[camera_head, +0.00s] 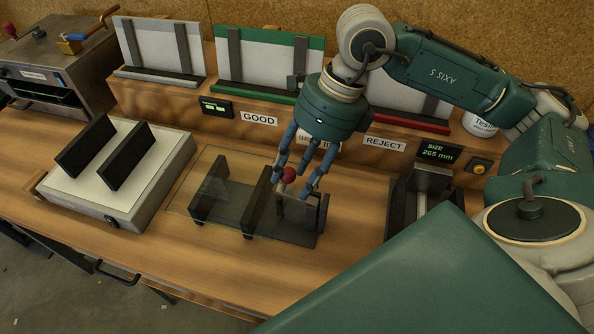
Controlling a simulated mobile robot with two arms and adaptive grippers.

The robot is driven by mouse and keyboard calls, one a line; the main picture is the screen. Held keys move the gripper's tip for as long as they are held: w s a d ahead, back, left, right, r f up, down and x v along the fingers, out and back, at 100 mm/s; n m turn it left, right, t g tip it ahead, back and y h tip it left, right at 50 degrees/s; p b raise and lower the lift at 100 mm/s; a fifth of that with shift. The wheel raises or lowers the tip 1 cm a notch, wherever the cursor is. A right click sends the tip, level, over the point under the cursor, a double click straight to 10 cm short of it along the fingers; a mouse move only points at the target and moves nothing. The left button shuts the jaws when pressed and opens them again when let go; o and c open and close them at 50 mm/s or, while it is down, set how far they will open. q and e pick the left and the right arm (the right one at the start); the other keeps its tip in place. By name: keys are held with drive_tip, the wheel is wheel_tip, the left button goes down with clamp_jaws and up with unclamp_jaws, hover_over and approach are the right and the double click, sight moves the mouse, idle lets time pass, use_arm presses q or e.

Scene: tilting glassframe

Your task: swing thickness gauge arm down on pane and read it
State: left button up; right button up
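A clear glass pane (231,199) lies flat on black supports on the wooden bench. A gauge with a small red knob (289,174) stands at the pane's right end. Its arm is mostly hidden behind my fingers, so I cannot tell its angle or whether it touches the glass. My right gripper (294,189) points down over the knob. Its blue fingers are spread around the knob, with a gap showing on the right side. My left gripper is out of view. A small dark display (216,107) shows lit green marks too small to read.
A white-topped stand with two black pads (92,202) is left of the pane. A SIZE 265 mm display (438,152) and a black fixture (400,208) are to the right. The front bench strip is clear.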

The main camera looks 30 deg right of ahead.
drive_tip(key=v, duration=1.2)
drive_tip(key=shift+s+f, duration=0.1)
drive_tip(key=shift+s, duration=0.05)
